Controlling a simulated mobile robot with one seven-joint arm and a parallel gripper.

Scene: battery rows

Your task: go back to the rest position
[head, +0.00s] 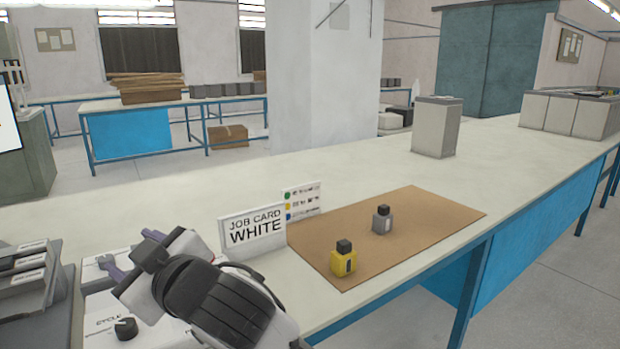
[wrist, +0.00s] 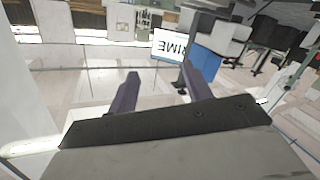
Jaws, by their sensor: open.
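My gripper (head: 128,264) is at the lower left in the head view, raised in front of a white machine with a CYCLE knob (head: 125,328). In the wrist view my gripper (wrist: 160,84) shows its two purple-grey fingers spread apart with nothing between them. A yellow battery (head: 343,261) with a black cap and a grey battery (head: 382,221) with a black cap stand upright on a brown mat (head: 430,205). My gripper is well to the left of both and apart from them. My arm hides part of the white machine.
A JOB CARD WHITE sign (head: 252,231) and a small colour-legend card (head: 301,201) stand at the mat's left edge. A grey bin (head: 437,127) stands behind the mat. A dark rack (head: 28,290) is at the far left. The workbench (head: 330,165) is clear behind the cards.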

